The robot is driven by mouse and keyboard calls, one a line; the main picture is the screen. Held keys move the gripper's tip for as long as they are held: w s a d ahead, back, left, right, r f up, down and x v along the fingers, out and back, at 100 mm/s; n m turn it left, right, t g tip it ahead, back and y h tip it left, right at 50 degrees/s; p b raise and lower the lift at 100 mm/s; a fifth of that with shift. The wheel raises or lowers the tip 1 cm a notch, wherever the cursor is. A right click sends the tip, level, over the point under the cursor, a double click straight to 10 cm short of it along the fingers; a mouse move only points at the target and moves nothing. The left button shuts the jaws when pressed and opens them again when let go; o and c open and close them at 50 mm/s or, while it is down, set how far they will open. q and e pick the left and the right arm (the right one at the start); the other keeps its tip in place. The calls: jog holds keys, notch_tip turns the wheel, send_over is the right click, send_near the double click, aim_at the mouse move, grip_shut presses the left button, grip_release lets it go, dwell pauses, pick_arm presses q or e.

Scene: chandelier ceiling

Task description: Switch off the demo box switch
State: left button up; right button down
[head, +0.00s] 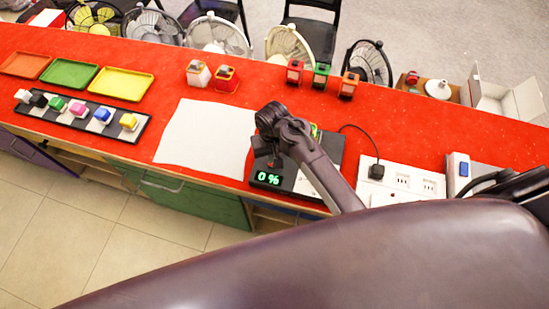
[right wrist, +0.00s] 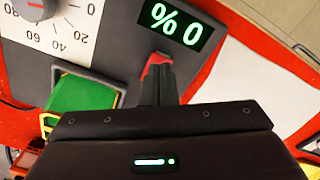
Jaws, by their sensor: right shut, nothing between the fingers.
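In the right wrist view the display (right wrist: 175,27) appears upside down, beside a dial with a red-marked knob (right wrist: 38,8). A green square switch or button (right wrist: 82,105) sits on the box; its on or off position is unclear. My right gripper (head: 268,160) is shut and empty over the box. In the right wrist view its closed fingers (right wrist: 158,75) are between the display and the green square. My left gripper is not in view.
A white power strip (head: 405,180) with a black plug (head: 376,171) and a box with a blue switch (head: 464,168) stand to the right. A white sheet (head: 205,137) lies to the left. Coloured trays, small blocks and little lanterns stand farther off.

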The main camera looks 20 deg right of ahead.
jog(key=shift+s+f+b, duration=0.1)
jog(key=shift+f+b, duration=0.45)
jog(key=shift+f, duration=0.5)
dwell(0.9)
jog(key=shift+r, duration=0.1)
notch_tip(320, 180, up, 2)
jog(key=p, duration=0.2)
jog(key=shift+r+p, duration=0.25)
jog(key=shift+p, duration=0.15)
jog(key=shift+r, duration=2.2)
